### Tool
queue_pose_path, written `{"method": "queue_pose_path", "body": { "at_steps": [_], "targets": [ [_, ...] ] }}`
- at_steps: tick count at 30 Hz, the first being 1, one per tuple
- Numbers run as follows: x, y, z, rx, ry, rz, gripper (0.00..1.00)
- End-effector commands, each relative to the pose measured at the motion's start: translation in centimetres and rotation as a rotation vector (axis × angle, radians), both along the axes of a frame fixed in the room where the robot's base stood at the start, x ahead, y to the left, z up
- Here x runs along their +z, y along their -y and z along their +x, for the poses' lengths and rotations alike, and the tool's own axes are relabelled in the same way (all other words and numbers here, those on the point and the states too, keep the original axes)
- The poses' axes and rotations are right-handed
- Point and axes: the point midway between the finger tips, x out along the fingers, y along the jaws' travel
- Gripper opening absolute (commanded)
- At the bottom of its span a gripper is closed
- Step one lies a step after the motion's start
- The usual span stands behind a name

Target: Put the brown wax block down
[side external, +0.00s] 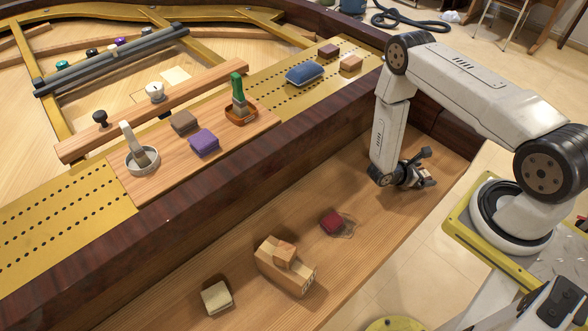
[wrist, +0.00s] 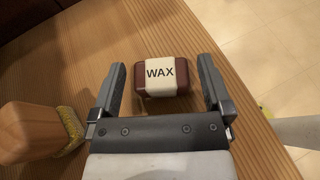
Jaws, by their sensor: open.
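The brown wax block (wrist: 167,75) has a white band reading WAX. It lies on the wooden keybed shelf (wrist: 215,30) in the wrist view, just ahead of and between my finger tips. My gripper (wrist: 162,82) is open, with a finger on each side of the block and visible gaps to both. In the side external view my gripper (side external: 418,172) is low over the right end of the shelf, and the block (side external: 424,180) is partly hidden by it.
A wooden-handled brush (wrist: 35,132) lies close to the left finger. The shelf's edge is close on the right.

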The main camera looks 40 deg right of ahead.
Motion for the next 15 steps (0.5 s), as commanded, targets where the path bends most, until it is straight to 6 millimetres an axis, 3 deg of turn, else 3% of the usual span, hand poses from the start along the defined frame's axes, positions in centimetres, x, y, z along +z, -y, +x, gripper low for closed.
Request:
{"method": "queue_pose_path", "body": {
  "at_steps": [15],
  "targets": [
    [2.6,-5.9,2.5,0.005,0.002,0.000,1.00]
  ]
}}
